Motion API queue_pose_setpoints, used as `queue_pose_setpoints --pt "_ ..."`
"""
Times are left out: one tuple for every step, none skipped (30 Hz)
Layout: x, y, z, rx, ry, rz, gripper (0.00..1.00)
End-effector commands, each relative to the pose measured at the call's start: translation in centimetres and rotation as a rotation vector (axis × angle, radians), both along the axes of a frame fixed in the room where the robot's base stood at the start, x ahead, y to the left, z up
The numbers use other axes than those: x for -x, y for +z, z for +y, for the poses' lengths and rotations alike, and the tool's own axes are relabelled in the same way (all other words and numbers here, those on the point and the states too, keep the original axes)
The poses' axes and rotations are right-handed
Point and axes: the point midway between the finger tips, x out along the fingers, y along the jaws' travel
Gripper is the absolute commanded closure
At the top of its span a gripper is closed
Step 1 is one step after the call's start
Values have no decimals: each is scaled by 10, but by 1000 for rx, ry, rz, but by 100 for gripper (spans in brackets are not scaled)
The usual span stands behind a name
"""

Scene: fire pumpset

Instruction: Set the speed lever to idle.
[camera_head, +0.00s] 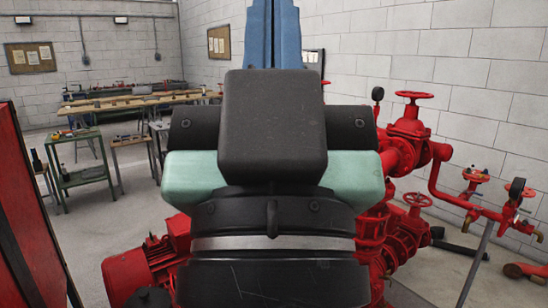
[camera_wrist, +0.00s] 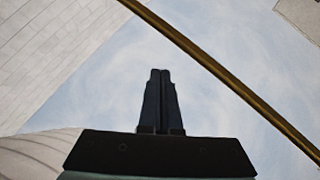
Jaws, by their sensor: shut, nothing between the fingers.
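In the wrist view, my gripper (camera_wrist: 160,72) has its two dark fingers together, with nothing seen between them. A brass-coloured rod (camera_wrist: 222,74) runs diagonally across that view, from upper left to lower right, past the fingertips. I cannot tell how far the rod is from them or whether it is part of the lever. In the head view, my own arm fills the middle and hides much of the red pumpset (camera_head: 140,270). I cannot make out the speed lever in either view.
Red pipework with a handwheel valve (camera_head: 412,125) stands on the right by the block wall. A red panel (camera_head: 28,215) stands at the left edge. A green trolley (camera_head: 80,175) and workbenches are behind. Some floor is clear at the left.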

Motion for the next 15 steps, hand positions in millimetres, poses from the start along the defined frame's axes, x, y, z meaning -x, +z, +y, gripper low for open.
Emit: queue_pose_setpoints --pt "0 9 0 0 0 0 100" --pt "0 10 0 0 0 0 100" --pt "0 10 0 0 0 0 100" --pt "0 10 0 0 0 0 100" --pt "0 10 0 0 0 0 100" --pt "0 9 0 -1 1 1 100" --pt "-1 7 0 -1 2 3 100" --pt "-2 3 1 -1 6 8 100" --pt "-5 -5 1 -3 15 17 100" --pt "-9 -14 2 -4 23 28 100" --pt "-13 -24 3 -8 34 40 100" --pt "-19 -40 5 -12 55 61 100" --pt "-25 -54 6 -17 72 80 100" --pt "-31 -70 8 -23 91 102 100" --pt "-39 -93 11 -33 120 131 100"
